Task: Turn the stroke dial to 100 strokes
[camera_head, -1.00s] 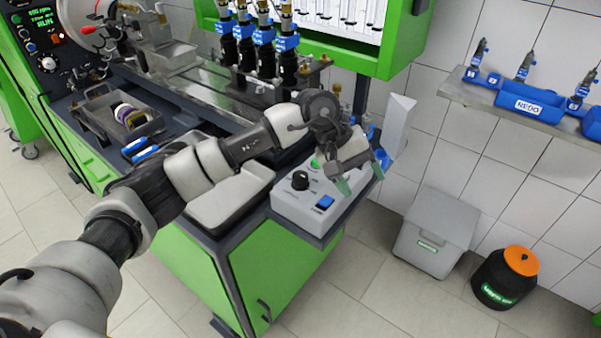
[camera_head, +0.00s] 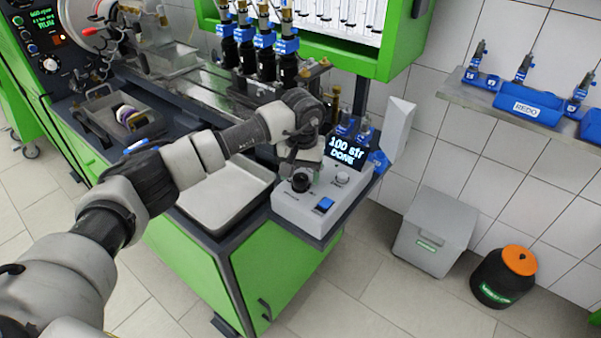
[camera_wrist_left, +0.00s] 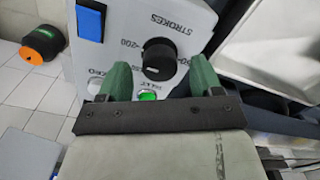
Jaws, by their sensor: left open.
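The stroke dial (camera_head: 301,182) is a black round knob on the grey control box at the bench corner. In the left wrist view the dial (camera_wrist_left: 159,58) sits below the word STROKES, with a 200 mark beside it. My left gripper (camera_head: 300,168) is above the dial, pointing down. In the left wrist view its two green fingers (camera_wrist_left: 160,78) are apart, on either side of the dial's near part. I cannot tell whether they touch it. The display (camera_head: 346,152) reads "100 str DONE". My right gripper is not in view.
The control box (camera_head: 290,208) also carries a blue switch (camera_head: 324,204) and a lit green button (camera_wrist_left: 148,95). A grey tray (camera_head: 225,200) lies to its left. Black pump heads (camera_head: 266,65) stand behind. A grey bin (camera_head: 437,230) and a black, orange-lidded container (camera_head: 503,277) stand on the floor.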

